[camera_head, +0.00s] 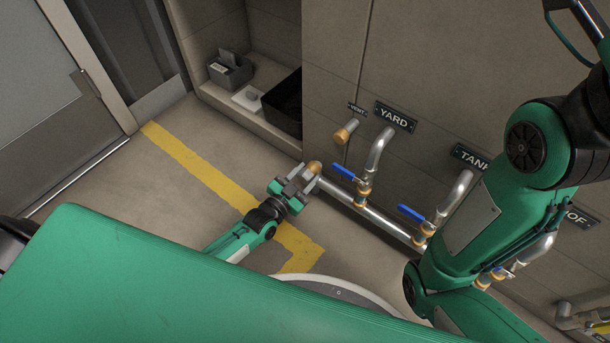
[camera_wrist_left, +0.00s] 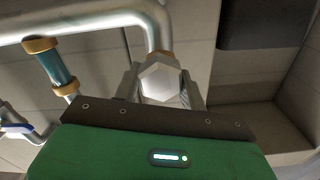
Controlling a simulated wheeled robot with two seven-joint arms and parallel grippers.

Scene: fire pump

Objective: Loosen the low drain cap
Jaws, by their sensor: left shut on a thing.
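The low drain cap shows in the left wrist view as a pale metal hex cap (camera_wrist_left: 160,82) below a brass collar, at the end of a grey pipe that bends down. In the head view the brass collar (camera_head: 314,167) is at the left end of the low pipe (camera_head: 338,193), near the floor. My left gripper (camera_head: 299,179) is at this end and is shut on the cap, with one finger on each side of it. The gripper hides part of the cap in the head view. My right arm crosses the right side, but its gripper is out of view.
Blue-handled valves (camera_head: 343,171) stand along the low pipe to the right of the cap. The YARD pipe (camera_head: 379,147) and a brass-tipped VENT stub (camera_head: 346,131) come from the wall above. A black bin (camera_head: 285,103) is in the alcove behind. The floor to the left is clear.

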